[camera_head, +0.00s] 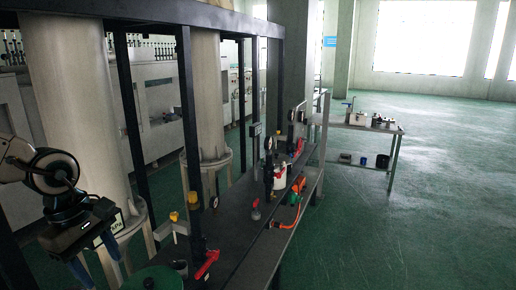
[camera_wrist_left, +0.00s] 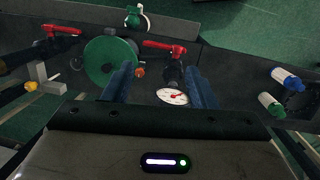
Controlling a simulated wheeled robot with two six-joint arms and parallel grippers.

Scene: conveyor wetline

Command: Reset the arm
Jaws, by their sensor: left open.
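My left gripper (camera_head: 97,258) is at the lower left of the head view, on an arm coming in from the left. Its two blue fingers are apart and point down. In the left wrist view the open gripper (camera_wrist_left: 158,70) has no object held between its fingers. A pressure gauge (camera_wrist_left: 172,97) and a red valve handle (camera_wrist_left: 165,47) show beyond and between them. A green disc (camera_wrist_left: 111,62) lies beyond the left finger; a green round thing (camera_head: 152,279) also shows below the gripper in the head view. My right gripper is in neither view.
A dark bench (camera_head: 235,232) with pipes, valves and a red handle (camera_head: 207,265) runs beside the gripper. Black frame posts (camera_head: 188,120) and large pale columns (camera_head: 75,100) stand close to the arm. A side table (camera_head: 370,127) stands farther back. Green floor (camera_head: 440,200) is clear at right.

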